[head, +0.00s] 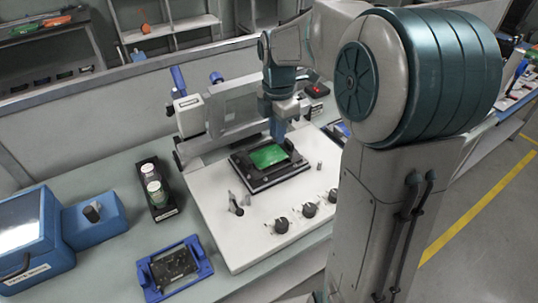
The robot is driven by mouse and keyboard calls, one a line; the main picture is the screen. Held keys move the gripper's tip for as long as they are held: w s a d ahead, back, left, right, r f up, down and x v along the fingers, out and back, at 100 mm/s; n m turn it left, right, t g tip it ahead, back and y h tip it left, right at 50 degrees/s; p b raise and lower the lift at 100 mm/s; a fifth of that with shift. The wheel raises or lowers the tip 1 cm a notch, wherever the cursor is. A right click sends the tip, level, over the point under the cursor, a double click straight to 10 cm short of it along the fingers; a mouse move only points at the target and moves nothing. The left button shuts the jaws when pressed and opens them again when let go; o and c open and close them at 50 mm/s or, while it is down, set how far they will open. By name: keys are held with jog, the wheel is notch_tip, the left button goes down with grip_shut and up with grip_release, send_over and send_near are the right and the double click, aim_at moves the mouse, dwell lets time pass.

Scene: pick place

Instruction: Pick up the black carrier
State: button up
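A black carrier (248,178) sits on the white top of a test machine (222,215). It is a flat black frame around a green circuit board (268,156). My gripper (279,138) points down over the far right part of the green board, at its edge in the picture. One blue finger shows clearly; the other is hidden or merges with it, so the opening between them cannot be seen. I cannot tell whether the fingertips touch the board or the carrier.
Knobs (282,225) and a small lever (236,206) stand on the machine's front. A grey press arm (235,108) rises behind the carrier. To the left are a black holder with bottles (163,212), a blue frame with a dark board (150,283) and a blue box (25,235).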

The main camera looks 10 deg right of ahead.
aim_at(277, 169)
jog(key=f, duration=1.2)
jog(key=shift+d, duration=0.2)
grip_shut()
